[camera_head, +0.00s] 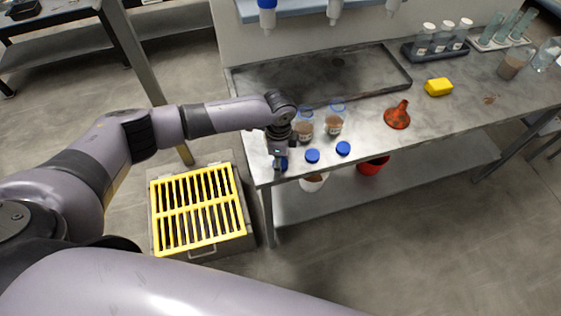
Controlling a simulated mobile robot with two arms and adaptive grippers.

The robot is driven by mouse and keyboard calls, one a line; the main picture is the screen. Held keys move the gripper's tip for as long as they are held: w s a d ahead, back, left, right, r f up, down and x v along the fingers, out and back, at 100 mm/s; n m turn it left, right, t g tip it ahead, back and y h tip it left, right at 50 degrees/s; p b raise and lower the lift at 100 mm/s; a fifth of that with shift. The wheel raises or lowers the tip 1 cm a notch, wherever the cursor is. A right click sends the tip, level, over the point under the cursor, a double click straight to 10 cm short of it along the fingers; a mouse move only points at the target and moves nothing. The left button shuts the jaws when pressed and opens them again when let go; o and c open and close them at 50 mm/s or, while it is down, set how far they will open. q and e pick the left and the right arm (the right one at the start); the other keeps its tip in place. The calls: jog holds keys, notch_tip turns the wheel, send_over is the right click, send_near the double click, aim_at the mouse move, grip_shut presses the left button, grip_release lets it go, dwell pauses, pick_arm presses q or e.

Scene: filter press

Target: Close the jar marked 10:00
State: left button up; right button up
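Two clear jars with brown contents, the left jar (304,129) and the right jar (334,123), stand open near the left end of the bench. Their pale labels are too small to read, so I cannot tell which says 10:00. Two blue lids lie in front of them, a left lid (312,155) and a right lid (343,148). My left gripper (281,163) points down at the bench's left end, left of the jars. Something blue shows at its fingertips; I cannot tell whether it is gripped. My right gripper is out of view.
A yellow grate (197,207) is on the floor. Buckets, one red (373,166), stand below.

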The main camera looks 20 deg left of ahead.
pick_arm(q)
jog(key=shift+c, duration=0.2)
jog(key=c, duration=0.5)
jog(key=shift+o, duration=0.2)
jog(key=shift+r, duration=0.1)
jog(key=shift+r, duration=0.1)
notch_tip(320, 180, up, 20)
jog(key=b, duration=0.3)
